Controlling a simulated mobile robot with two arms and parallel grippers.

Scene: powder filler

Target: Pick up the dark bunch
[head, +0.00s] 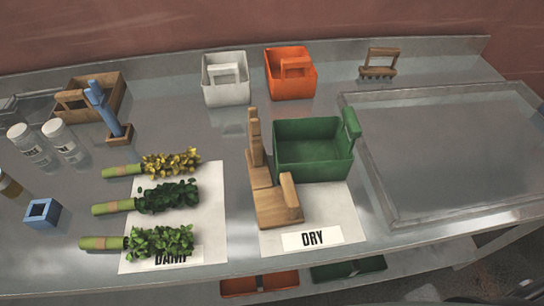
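The dark bunch (168,196) has deep green leaves and a light green wrapped stem with a tan band. It lies in the middle of three bunches on the white sheet marked DAMP (205,235), its stem end pointing left past the sheet's edge. A yellow-leaved bunch (165,163) lies behind it. A brighter green bunch (150,241) lies in front and partly covers the DAMP label. Neither of my grippers is in view.
A wooden stand (270,195) and green caddy (310,150) are at the DRY sheet (340,220). White (225,80) and orange (290,75) caddies stand behind. White-capped jars (35,145), a blue block (42,214) and a blue-handled tool (108,112) are left. A tray (385,205) lies right.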

